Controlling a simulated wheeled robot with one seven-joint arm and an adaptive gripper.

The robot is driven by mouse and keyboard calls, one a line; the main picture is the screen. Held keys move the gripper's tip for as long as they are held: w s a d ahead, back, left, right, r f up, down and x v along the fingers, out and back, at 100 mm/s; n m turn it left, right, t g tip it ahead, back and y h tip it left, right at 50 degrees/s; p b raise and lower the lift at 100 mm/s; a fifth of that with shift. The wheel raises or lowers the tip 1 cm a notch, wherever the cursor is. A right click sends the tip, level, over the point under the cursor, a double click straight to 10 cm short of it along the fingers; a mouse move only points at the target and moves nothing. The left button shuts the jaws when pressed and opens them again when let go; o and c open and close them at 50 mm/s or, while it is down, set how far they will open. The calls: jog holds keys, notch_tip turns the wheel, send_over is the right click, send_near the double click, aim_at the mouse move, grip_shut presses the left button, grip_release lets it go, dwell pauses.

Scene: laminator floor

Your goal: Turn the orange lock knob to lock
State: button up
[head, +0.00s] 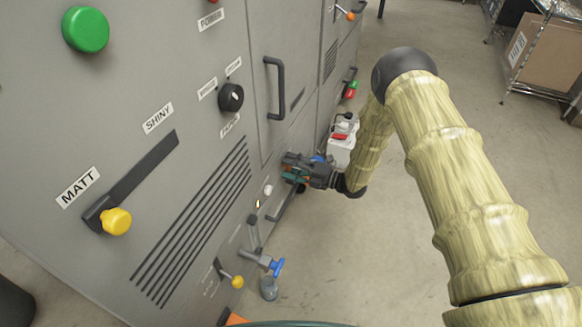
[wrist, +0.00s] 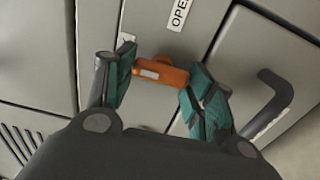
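The orange lock knob (wrist: 160,76) shows in the wrist view as a short bar with a pale patch on its left part. It is set on the grey machine front below a label that reads "OPE", with the rest cut off. My gripper (wrist: 161,82) has its green-padded fingers at the two ends of the bar, and both appear to touch it.
A black handle (wrist: 270,100) stands out to the right of my gripper in the wrist view. In the head view, a yellow knob (head: 117,221), a blue valve handle (head: 277,267) and a black door handle (head: 277,88) stick out. Open floor (head: 340,260) lies to the right.

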jog(key=o, duration=0.3)
jog(key=shift+o, duration=0.2)
jog(key=v, duration=1.2)
